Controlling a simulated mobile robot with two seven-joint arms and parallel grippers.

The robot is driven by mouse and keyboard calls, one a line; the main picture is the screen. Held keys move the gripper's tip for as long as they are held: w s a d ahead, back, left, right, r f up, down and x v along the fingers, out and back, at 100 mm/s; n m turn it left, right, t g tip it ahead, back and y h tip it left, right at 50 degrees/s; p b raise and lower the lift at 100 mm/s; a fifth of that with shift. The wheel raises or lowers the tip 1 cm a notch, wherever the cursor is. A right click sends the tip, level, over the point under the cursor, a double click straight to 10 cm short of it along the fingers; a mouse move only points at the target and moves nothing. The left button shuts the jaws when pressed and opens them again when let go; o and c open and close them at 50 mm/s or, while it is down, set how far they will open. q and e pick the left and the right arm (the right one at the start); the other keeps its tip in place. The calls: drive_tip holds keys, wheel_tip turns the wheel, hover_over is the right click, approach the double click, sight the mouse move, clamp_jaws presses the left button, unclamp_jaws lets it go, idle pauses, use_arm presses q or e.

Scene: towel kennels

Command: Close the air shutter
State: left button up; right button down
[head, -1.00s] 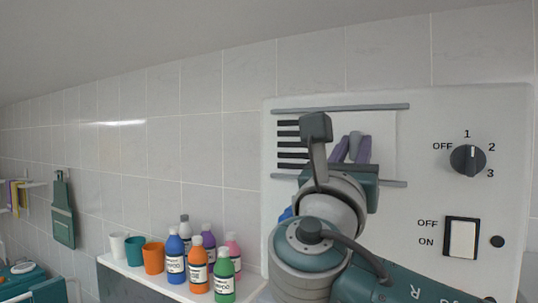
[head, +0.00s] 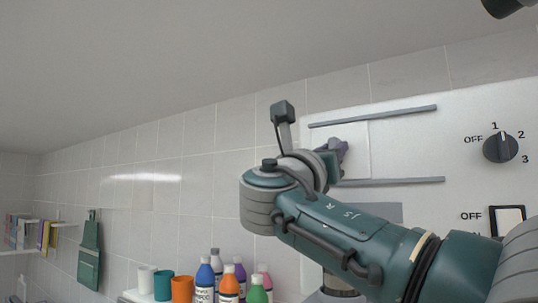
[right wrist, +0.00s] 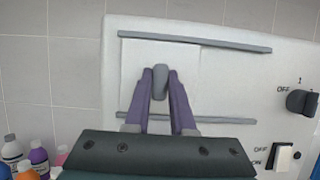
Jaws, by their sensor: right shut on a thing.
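The air shutter is a flat white sliding panel (head: 359,152), also in the right wrist view (right wrist: 188,62). It sits between two grey rails, an upper one (right wrist: 205,40) and a lower one (right wrist: 205,119), at their left end. No dark vent slots show now. A grey knob (right wrist: 160,80) stands out from the panel. My right gripper (head: 335,151) is shut on this knob, with its purple fingers (right wrist: 163,92) on either side of it. In the head view the knob is mostly hidden by the gripper. My left gripper is not in view.
Right of the shutter on the white wall panel (head: 455,140) are a rotary dial (head: 500,147) and a rocker switch (head: 508,221). Below left, cups (head: 182,289) and several coloured bottles (head: 229,287) stand on a ledge.

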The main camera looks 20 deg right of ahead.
drive_tip(key=c, duration=0.8)
unclamp_jaws()
drive_tip(key=shift+w+a, duration=0.1)
drive_tip(key=shift+a, duration=0.05)
drive_tip(key=shift+o, duration=0.2)
drive_tip(key=b+v, duration=0.7)
drive_tip(key=v, duration=0.3)
